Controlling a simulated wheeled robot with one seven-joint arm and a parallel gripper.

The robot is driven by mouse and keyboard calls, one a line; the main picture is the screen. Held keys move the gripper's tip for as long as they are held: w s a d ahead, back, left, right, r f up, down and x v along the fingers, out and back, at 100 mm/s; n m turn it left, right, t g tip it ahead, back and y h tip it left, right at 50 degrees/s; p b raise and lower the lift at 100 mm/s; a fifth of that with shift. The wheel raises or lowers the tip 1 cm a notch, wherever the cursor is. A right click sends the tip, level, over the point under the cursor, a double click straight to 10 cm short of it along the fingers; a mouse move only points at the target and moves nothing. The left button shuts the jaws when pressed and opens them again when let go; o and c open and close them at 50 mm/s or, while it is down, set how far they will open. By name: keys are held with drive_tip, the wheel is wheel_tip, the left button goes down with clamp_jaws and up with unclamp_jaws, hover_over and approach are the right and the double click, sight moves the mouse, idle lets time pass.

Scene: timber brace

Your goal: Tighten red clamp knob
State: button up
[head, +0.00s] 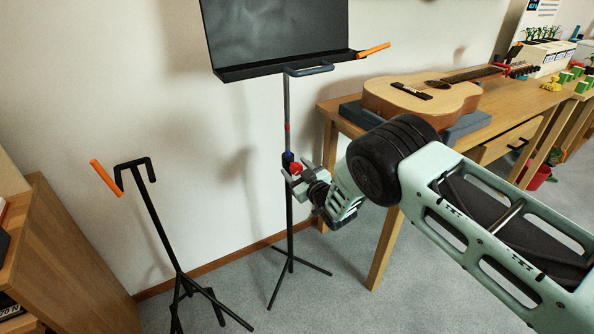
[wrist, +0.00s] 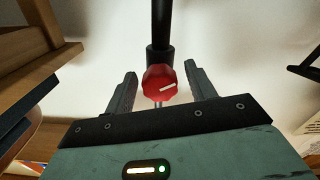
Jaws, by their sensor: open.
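The red clamp knob (wrist: 158,84) is on the clamp collar of the music stand's black post (wrist: 161,22). In the head view the red knob (head: 296,168) shows at mid-height on the music stand (head: 289,215), partly covered by my gripper. My gripper (wrist: 160,85) is open, with one finger on each side of the knob and a gap on both sides. My gripper also shows in the head view (head: 297,178), at the post. I cannot tell how deep the fingers reach around the knob.
A second black stand (head: 150,205) with an orange-tipped arm is at the left, beside a wooden shelf (head: 75,265). Grey floor is open in front.

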drive_tip(key=shift+c, duration=0.3)
drive_tip(key=c, duration=0.9)
